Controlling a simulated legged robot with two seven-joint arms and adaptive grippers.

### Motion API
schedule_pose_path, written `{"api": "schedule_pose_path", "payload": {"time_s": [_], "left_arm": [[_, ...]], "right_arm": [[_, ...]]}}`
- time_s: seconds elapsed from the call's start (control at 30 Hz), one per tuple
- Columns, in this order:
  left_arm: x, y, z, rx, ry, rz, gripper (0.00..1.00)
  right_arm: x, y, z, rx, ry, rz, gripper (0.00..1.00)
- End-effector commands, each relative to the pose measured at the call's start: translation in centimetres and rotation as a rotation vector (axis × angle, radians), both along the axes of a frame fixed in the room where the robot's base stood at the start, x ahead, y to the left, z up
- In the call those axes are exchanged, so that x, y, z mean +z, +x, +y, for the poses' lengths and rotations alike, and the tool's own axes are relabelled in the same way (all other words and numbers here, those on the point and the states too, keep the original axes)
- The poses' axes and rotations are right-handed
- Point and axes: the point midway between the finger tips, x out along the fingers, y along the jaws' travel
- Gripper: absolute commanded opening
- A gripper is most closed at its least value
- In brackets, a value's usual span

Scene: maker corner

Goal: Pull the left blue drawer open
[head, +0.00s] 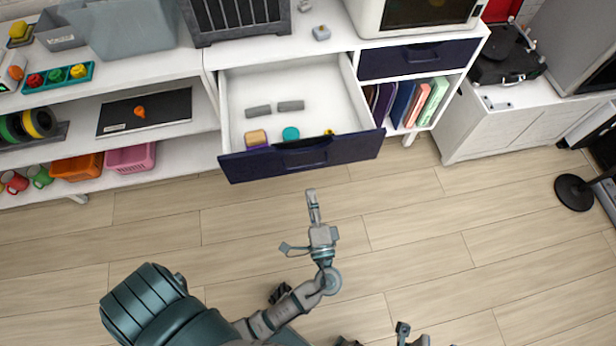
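The left blue drawer (340,158) stands pulled out from the white cabinet, its dark blue front facing me and its white inside showing. A dark handle (305,158) sits in the middle of its front. My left gripper (303,222) is over the floor in front of the drawer, apart from the handle. Its fingers look spread, with nothing between them. Part of my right gripper (403,331) shows at the bottom edge; most of it is cut off, so its state is unclear.
The drawer holds two grey blocks (290,106), a teal round thing (291,133) and a few small items. The right blue drawer (418,59) is shut above a row of books (402,102). A shelf (190,125) stands left. The wood floor (430,220) ahead is clear.

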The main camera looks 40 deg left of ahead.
Motion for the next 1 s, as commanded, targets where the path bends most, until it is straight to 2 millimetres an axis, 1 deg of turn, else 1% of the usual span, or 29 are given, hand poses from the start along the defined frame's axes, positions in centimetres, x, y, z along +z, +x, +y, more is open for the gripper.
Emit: {"api": "schedule_pose_path", "payload": {"time_s": [0.03, 0.13, 0.33, 0.87, 0.93, 1.0], "left_arm": [[-0.2, -0.5, -0.6, -0.001, 0.000, 0.002, 0.21], [-0.4, -1.3, -1.5, 0.000, 0.000, 0.003, 0.21], [-0.6, -1.8, -2.2, 0.001, -0.001, 0.001, 0.21], [-0.7, -1.7, -2.1, -0.008, -0.005, 0.004, 0.21], [-1.4, -1.2, -2.3, -0.054, -0.033, 0.019, 0.21], [-2.7, -0.2, -2.9, -0.153, -0.094, 0.045, 0.21]], "right_arm": [[0.0, 0.0, 0.0, 0.000, 0.000, 0.001, 0.40], [0.0, 0.0, 0.0, 0.000, 0.000, 0.001, 0.40], [0.0, 0.0, 0.0, 0.000, 0.000, 0.001, 0.40], [-0.1, 0.1, 0.0, 0.000, 0.000, 0.002, 0.40], [0.0, 0.0, 0.0, 0.000, 0.001, 0.001, 0.40], [0.0, 0.0, 0.0, 0.000, 0.001, 0.001, 0.40]]}}
